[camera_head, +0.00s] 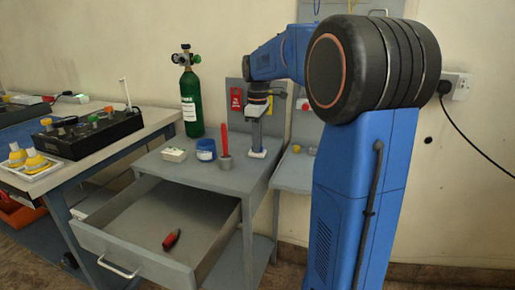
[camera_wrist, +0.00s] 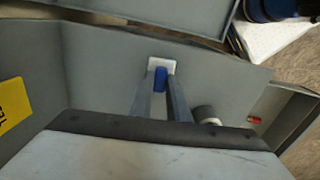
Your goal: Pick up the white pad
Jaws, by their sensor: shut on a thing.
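The white pad (camera_head: 257,154) lies at the right end of the grey cabinet top, below my gripper (camera_head: 257,138). In the wrist view the white pad (camera_wrist: 163,63) shows beyond the fingertips, with a blue part (camera_wrist: 160,79) standing on it. My gripper (camera_wrist: 160,82) has its two fingers on either side of this blue part and is shut on it. The fingers hide part of the blue piece. I cannot tell whether the pad is touching the surface or just above it.
An open drawer (camera_head: 130,254) below holds a red item (camera_head: 172,239).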

